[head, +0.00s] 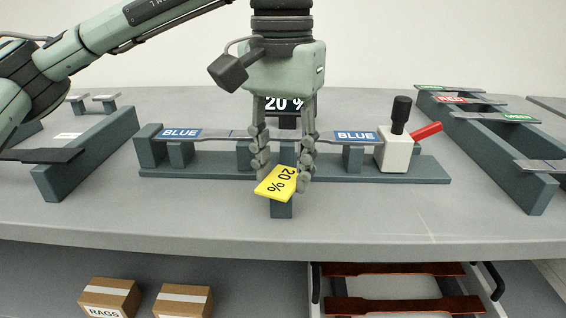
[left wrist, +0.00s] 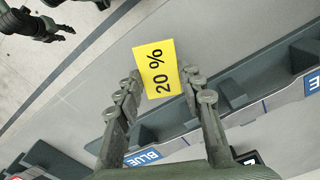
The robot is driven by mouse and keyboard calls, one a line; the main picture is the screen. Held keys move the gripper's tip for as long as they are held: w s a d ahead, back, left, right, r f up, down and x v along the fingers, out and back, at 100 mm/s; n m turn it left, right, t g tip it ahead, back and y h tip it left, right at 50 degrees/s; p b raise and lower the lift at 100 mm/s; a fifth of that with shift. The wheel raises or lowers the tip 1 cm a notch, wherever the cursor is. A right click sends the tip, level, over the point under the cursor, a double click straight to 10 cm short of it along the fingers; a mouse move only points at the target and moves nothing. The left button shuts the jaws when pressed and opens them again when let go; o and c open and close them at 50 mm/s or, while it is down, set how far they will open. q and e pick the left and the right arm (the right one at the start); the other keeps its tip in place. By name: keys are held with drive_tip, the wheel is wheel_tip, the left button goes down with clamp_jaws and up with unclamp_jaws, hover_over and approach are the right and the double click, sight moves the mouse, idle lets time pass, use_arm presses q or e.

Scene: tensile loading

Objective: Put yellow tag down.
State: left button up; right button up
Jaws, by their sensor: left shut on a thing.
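The yellow tag (head: 277,183) reads "20 %" and is tilted between the fingertips of my left gripper (head: 282,172). In the left wrist view the tag (left wrist: 158,69) lies between the two fingers of the gripper (left wrist: 162,92). The gripper is shut on it, in front of the middle of the blue-labelled fixture (head: 210,165). A small dark block (head: 281,209) shows just below the tag; I cannot tell whether they touch. My right gripper is not seen in the head view; a dark green arm part (left wrist: 38,22) shows at the top left of the wrist view.
A black "20 %" sign (head: 285,104) stands behind the gripper. A white block with a red lever (head: 397,150) is at the fixture's right. Racks stand left (head: 88,155) and right (head: 500,160). The front tabletop is clear. An open drawer (head: 400,290) and boxes (head: 109,296) are below.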

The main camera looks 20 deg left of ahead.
sight(284, 178)
use_arm(q)
drive_tip(key=shift+f, duration=0.1)
use_arm(e)
drive_tip(key=shift+r, duration=0.1)
use_arm(q)
drive_tip(key=o, duration=0.8)
wheel_tip(284, 178, up, 7)
drive_tip(key=shift+f+p, duration=0.1)
drive_tip(key=shift+p, duration=0.2)
drive_tip(key=shift+r+p, duration=0.75)
drive_tip(key=shift+r, duration=2)
use_arm(e)
drive_tip(key=shift+w+a+f, duration=0.1)
drive_tip(key=shift+f, duration=1)
drive_tip(key=shift+a+f, duration=0.1)
drive_tip(key=shift+f, duration=0.95)
